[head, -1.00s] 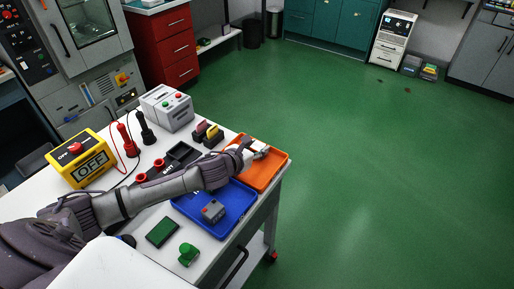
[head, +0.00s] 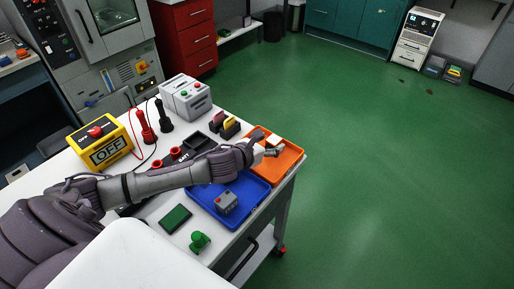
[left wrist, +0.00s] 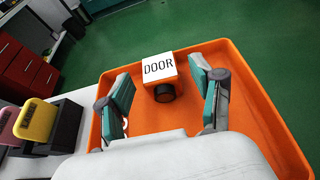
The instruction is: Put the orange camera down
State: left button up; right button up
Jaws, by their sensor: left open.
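The orange camera (left wrist: 159,70) has a white top face marked DOOR and a dark round lens on the side toward me. It sits in the orange tray (left wrist: 262,110); in the head view its pale top (head: 273,140) shows beside my gripper. My left gripper (left wrist: 160,80) is open, with one teal-padded finger on each side of the camera and visible gaps between. In the head view the left gripper (head: 272,150) is over the orange tray (head: 291,160). My right gripper is not in view.
A blue tray (head: 257,193) with a grey box (head: 227,203) adjoins the orange tray. Pink and yellow blocks (head: 230,123) stand in dark holders behind. A green block (head: 175,218) and green knob (head: 200,242) lie nearer. The green floor right of the table is open.

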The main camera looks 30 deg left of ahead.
pick_arm(q)
jog(key=v, duration=0.9)
jog(key=shift+s+r+b, duration=0.1)
jog(key=shift+s+b, duration=0.2)
jog(key=shift+s, duration=0.05)
